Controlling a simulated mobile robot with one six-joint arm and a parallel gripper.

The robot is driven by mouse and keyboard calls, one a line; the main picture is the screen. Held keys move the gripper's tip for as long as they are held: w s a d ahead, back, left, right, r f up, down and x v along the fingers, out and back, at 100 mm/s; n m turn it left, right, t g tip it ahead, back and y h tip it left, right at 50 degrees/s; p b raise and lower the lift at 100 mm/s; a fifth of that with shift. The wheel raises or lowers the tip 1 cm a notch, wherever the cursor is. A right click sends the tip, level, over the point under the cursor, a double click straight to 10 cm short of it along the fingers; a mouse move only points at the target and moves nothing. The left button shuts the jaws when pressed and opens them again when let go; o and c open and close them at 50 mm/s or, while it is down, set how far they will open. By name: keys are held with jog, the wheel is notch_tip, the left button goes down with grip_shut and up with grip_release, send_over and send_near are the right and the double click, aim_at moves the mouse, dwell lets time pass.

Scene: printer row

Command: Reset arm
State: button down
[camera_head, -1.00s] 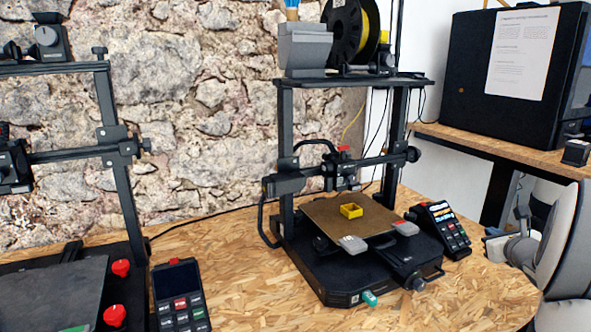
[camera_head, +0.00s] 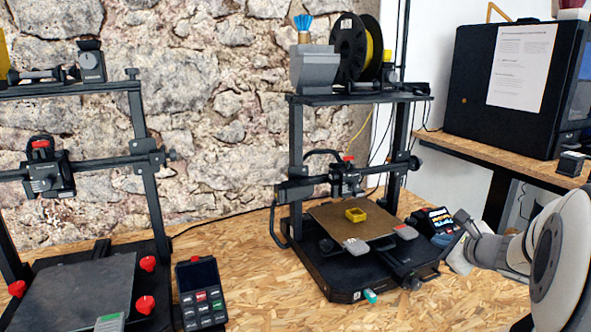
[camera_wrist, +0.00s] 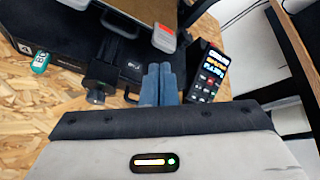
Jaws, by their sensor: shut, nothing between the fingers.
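My arm comes in from the right edge of the head view, its grey and white links in front of the right end of the wooden bench. In the wrist view my gripper (camera_wrist: 159,84) is shut, its two blue-grey fingers together with nothing between them. The fingers point toward the front right corner of the 3D printer (camera_head: 350,262), beside its control panel (camera_wrist: 210,75). I cannot tell whether they touch anything. A yellow square part (camera_head: 355,215) lies on the printer's brown bed (camera_head: 385,222).
A second printer (camera_head: 75,285) stands at the left with its own control panel (camera_head: 201,293). A small teal item (camera_wrist: 41,62) sits at the right printer's front edge. A black enclosure (camera_head: 505,85) stands on a shelf at right. The bench front is clear.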

jog(key=s+a+r+n+g+y+p, duration=0.1)
jog(key=s+a+r+n+g+p, duration=0.35)
jog(key=a, duration=0.45)
jog(key=s+a+r+n+g+y+p, duration=0.1)
jog(key=s+a+n+g+y+p, duration=0.15)
jog(key=s+a+n, duration=0.5)
jog(key=s+a+r+n+g+h+p, duration=0.1)
jog(key=s+n+h+p, duration=0.2)
jog(key=s+n, duration=0.3)
jog(key=s+a+r+n+g+h+p, duration=0.1)
jog(key=s+r+n+g+h+p, duration=0.1)
jog(key=s+n, duration=0.5)
jog(key=h+p, duration=0.1)
jog(key=p, duration=0.1)
jog(key=shift+s+a+n+p, duration=0.3)
jog(key=shift+a+p, duration=0.05)
jog(key=shift+p, duration=0.05)
